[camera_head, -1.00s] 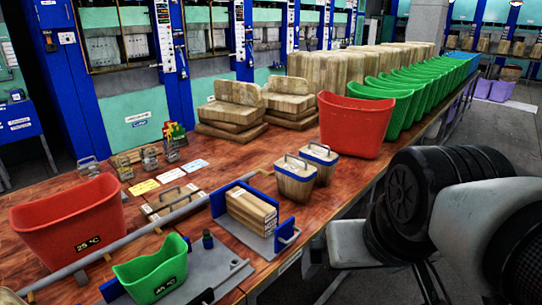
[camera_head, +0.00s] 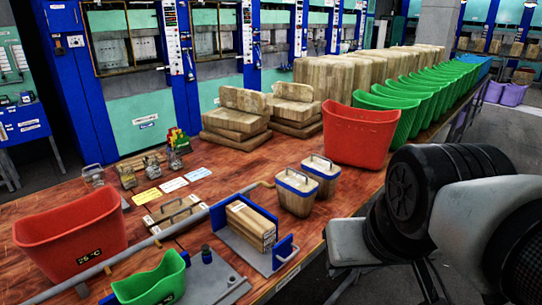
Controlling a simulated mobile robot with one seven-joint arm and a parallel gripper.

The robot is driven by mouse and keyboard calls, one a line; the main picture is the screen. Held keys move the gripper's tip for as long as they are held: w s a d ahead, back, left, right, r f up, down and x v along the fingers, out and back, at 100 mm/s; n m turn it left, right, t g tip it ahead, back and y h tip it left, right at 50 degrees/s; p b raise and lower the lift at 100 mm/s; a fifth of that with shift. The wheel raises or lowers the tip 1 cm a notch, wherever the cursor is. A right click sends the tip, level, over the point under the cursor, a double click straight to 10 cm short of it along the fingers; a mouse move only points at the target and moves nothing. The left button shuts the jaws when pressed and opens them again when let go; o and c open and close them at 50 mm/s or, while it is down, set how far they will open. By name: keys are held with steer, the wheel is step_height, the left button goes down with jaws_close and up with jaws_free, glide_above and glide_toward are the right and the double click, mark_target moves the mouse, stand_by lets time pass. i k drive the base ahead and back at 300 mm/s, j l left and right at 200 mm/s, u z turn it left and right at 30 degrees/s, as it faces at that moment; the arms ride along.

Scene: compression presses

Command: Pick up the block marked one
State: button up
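Two wooden blocks with blue rims and handles, a nearer one (camera_head: 295,194) and a farther one (camera_head: 321,176), stand upright near the table's front edge. No number can be read on any block, so I cannot tell which is marked one. My gripper is out of view; only links of my arm show at the right, apart from the blocks.
A red bin (camera_head: 70,235), a small green bin (camera_head: 150,282) and a blue clamp fixture (camera_head: 284,252) with wooden slats occupy the table's front left. Another red bin (camera_head: 361,137), green bins (camera_head: 408,117) and stacked wood (camera_head: 237,117) stand behind. Bare tabletop (camera_head: 235,173) lies between.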

mark_target(297, 192)
steer(key=i+l+u, duration=0.25)
steer(key=i+l, duration=0.15)
steer(key=l, duration=0.2)
steer(key=i+l+u, duration=0.2)
steer(key=i+l, duration=0.15)
steer(key=l, duration=0.3)
steer(key=i+l+u, duration=0.1)
steer(key=l, duration=0.25)
steer(key=i+l+u, duration=0.15)
steer(key=l, duration=0.2)
steer(key=i+l+u, duration=0.1)
steer(key=l, duration=0.25)
steer(key=i+l+u, duration=0.1)
steer(key=l, duration=0.3)
steer(key=i, duration=0.1)
